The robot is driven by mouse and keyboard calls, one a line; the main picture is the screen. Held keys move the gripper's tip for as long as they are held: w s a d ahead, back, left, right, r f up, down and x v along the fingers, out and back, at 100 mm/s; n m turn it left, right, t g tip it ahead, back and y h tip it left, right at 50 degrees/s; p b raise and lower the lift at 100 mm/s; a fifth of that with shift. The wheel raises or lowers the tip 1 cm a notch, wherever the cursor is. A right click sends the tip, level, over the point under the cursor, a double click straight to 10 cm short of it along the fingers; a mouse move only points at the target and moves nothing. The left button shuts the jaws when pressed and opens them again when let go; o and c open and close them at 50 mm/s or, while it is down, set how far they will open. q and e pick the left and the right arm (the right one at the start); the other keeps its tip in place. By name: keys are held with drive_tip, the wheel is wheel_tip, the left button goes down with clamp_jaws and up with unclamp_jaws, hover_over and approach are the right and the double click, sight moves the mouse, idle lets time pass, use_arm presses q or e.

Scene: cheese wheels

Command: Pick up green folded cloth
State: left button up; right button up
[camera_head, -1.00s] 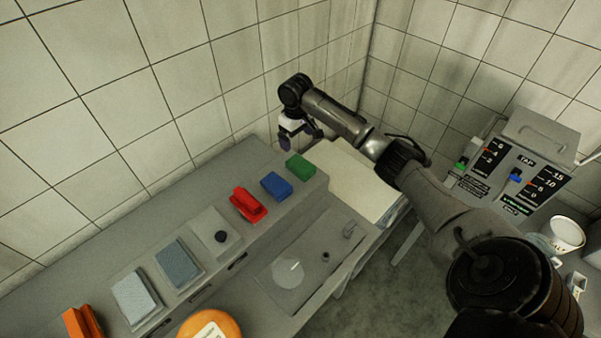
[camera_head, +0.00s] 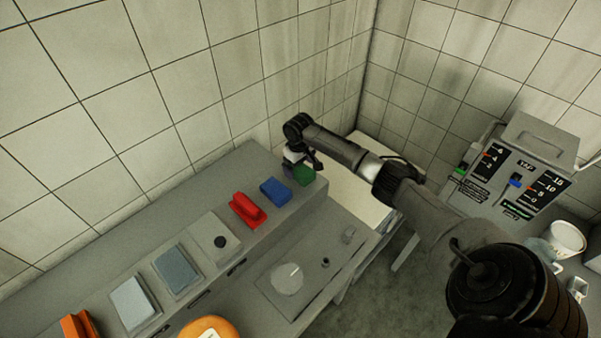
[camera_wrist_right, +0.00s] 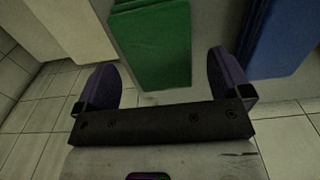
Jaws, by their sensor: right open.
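The green folded cloth (camera_head: 304,176) lies at the right end of the raised grey shelf, and my gripper partly covers it in the head view. In the right wrist view the green cloth (camera_wrist_right: 152,42) is ahead of the jaws, in line with the gap between them. My right gripper (camera_head: 298,170) is at the cloth; its two purple fingers stand wide apart with nothing between their tips (camera_wrist_right: 165,85). I cannot tell whether a finger touches the cloth. My left gripper is not in view.
A blue folded cloth (camera_head: 276,190) lies just left of the green one, close to one finger in the wrist view (camera_wrist_right: 280,38). A red object (camera_head: 248,209) is further left. A pale surface (camera_head: 352,195) is to the right. The tiled wall (camera_head: 225,85) stands close behind.

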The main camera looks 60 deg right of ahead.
drive_tip(key=shift+f, duration=0.95)
drive_tip(key=shift+c, duration=0.3)
drive_tip(key=c, duration=1)
drive_tip(key=shift+o, duration=0.2)
drive_tip(key=shift+r, duration=0.1)
wheel_tip(320, 180, up, 4)
drive_tip(key=shift+r, duration=0.1)
drive_tip(key=s+a+r, duration=0.4)
drive_tip(key=s+r, duration=0.2)
drive_tip(key=s, duration=0.4)
drive_tip(key=shift+s+a+r+p, duration=0.2)
drive_tip(key=shift+s+r+p, duration=0.1)
drive_tip(key=shift+s+p, duration=0.1)
